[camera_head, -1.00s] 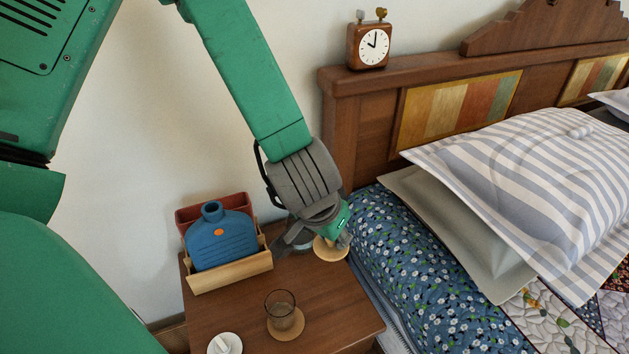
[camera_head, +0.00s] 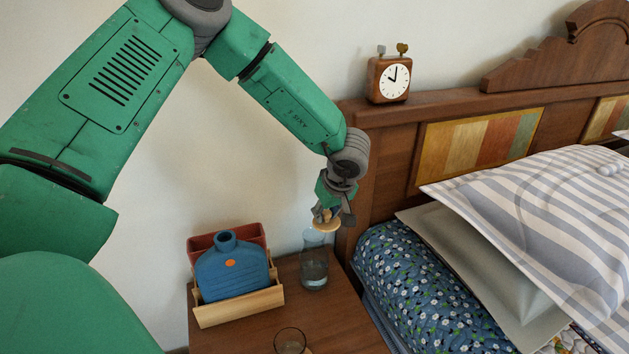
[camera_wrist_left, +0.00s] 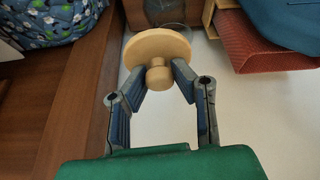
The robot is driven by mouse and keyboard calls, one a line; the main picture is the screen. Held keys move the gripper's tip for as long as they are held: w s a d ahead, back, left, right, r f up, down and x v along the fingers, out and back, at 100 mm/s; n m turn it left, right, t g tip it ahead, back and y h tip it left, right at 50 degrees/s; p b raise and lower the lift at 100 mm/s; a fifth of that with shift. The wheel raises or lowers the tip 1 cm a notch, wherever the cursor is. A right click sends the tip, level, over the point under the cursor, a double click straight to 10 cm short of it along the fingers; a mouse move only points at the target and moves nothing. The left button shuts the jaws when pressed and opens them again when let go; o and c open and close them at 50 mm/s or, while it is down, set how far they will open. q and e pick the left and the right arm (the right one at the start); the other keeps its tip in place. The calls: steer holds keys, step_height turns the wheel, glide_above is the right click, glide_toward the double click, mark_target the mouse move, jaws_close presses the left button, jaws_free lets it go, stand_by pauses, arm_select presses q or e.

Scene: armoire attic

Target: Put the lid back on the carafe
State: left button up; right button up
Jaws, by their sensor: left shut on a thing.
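The carafe (camera_head: 314,272), clear glass with some water low in it, stands upright on the nightstand. The lid (camera_head: 326,225) is a round, pale wooden disc with a knob. My left gripper (camera_head: 326,213) is shut on the lid's knob, its fingers pointing down. In the head view the lid overlaps the top of the carafe; I cannot tell whether they touch. In the left wrist view the lid (camera_wrist_left: 150,42) shows with its knob between the fingertips of my gripper (camera_wrist_left: 158,78). A curved glass edge shows just past the disc. My right gripper is not in view.
A blue bottle (camera_head: 232,272) stands in a wooden holder (camera_head: 240,308) with a red thing (camera_head: 205,243) behind, left of the carafe. A drinking glass (camera_head: 290,341) is at the front of the nightstand (camera_head: 335,325). The bed's headboard (camera_head: 390,140) rises close on the right.

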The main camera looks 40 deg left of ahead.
mark_target(314, 220)
arm_select(q)
steer(key=a+f+n+b, duration=0.1)
steer(key=a+f+b, duration=0.1)
steer(key=a+f+n+g+b, duration=0.1)
steer(key=f+b, duration=0.1)
steer(key=shift+s+a+n, duration=0.15)
steer(key=shift+a+n, duration=0.25)
steer(key=shift+f, duration=0.65)
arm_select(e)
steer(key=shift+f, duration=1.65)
arm_select(q)
steer(key=shift+y, duration=0.3)
steer(key=shift+d+r+p, duration=0.1)
steer(key=shift+r+p, duration=0.05)
steer(key=shift+p, duration=0.55)
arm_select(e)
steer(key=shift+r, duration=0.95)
arm_select(q)
steer(key=shift+f+p, duration=0.2)
steer(key=shift+p, duration=0.95)
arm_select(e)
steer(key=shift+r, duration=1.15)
